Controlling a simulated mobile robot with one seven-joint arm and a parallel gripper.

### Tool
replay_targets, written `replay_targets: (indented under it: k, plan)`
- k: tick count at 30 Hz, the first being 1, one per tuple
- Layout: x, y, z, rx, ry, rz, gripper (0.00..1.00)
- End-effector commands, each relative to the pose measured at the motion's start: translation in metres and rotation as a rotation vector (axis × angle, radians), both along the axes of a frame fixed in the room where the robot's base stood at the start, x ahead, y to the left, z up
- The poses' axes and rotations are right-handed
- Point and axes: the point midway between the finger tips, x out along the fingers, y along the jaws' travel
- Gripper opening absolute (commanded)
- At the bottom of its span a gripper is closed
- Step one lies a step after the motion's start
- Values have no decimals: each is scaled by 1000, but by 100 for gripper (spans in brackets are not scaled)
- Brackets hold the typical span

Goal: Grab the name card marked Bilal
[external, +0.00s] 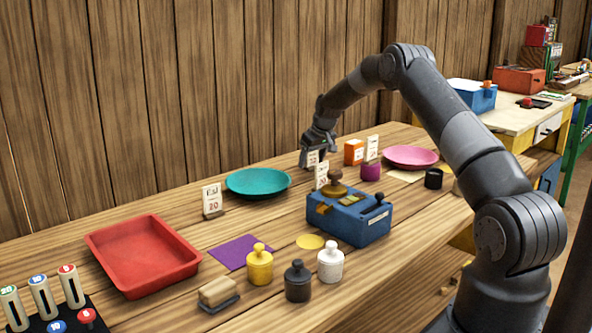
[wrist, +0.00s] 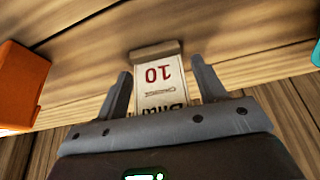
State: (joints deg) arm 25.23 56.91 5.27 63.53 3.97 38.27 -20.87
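The name card marked Bilal (wrist: 160,78) is white, with a red 10 and dark lettering, and shows upside down in the wrist view. It stands on a small wooden foot on the table. My gripper (wrist: 163,80) is open, one finger on each side of the card, with a narrow gap visible at both edges. In the external view my gripper (external: 318,147) is low over the back of the table, with the card (external: 312,158) at its fingers. The card's name end is partly hidden by the gripper body in the wrist view.
Another card (external: 321,176) stands just in front, behind the blue box (external: 349,219). An orange box (external: 354,152) and a card (external: 372,147) stand to the right. A teal dish (external: 258,183) and a card reading 20 (external: 212,200) are left. The plank wall is behind.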

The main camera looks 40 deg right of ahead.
Motion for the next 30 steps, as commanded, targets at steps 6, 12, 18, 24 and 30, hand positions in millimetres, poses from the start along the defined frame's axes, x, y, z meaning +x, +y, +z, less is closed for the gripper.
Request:
replay_targets:
  k: [6, 12, 18, 24, 30]
  plan:
    - [0, 0, 0, 0, 0, 0, 46]
    - [0, 0, 0, 0, 0, 0, 30]
    - [0, 0, 0, 0, 0, 0, 26]
    - [0, 0, 6, 0, -1, 0, 26]
    - [0, 0, 31, -2, -3, 1, 26]
